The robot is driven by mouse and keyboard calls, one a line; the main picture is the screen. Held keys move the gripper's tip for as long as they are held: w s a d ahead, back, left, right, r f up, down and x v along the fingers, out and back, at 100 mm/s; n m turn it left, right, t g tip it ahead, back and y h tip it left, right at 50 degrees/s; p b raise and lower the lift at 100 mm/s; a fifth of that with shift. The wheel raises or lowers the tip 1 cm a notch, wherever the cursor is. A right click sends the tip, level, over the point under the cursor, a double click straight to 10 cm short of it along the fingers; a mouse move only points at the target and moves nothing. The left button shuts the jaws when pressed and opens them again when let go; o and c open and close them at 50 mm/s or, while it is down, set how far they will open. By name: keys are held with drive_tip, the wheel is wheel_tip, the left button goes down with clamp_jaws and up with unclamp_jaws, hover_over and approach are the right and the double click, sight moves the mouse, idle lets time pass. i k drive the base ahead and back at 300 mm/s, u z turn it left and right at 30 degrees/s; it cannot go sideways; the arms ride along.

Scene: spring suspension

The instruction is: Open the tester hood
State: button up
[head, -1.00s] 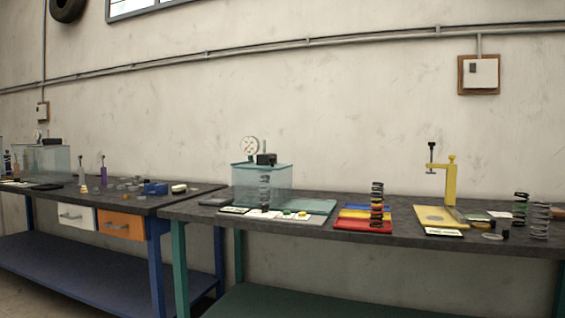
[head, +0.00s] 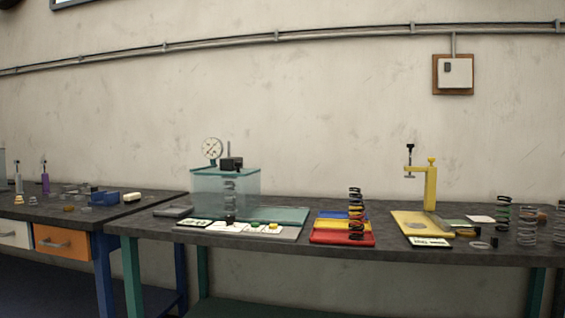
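The tester hood (head: 207,190) is a clear teal box on the left part of the green-legged bench in the head view. It stands upright over a coil spring (head: 230,192) and looks closed. A round dial gauge (head: 212,149) and a black block (head: 231,163) show at its top. A pale panel (head: 240,229) with several buttons lies in front of it. My gripper is not in the head view.
Right of the hood are red, yellow and blue trays (head: 342,239) with a dark spring (head: 356,212), a yellow press (head: 430,186), and several springs (head: 503,213). A second bench (head: 95,215) with drawers stands at left. No floor shows clearly.

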sight(232, 166)
drive_tip(key=z, duration=0.2)
drive_tip(key=i, duration=0.7)
drive_tip(key=u, duration=0.75)
drive_tip(key=i, duration=0.75)
drive_tip(key=u, duration=0.75)
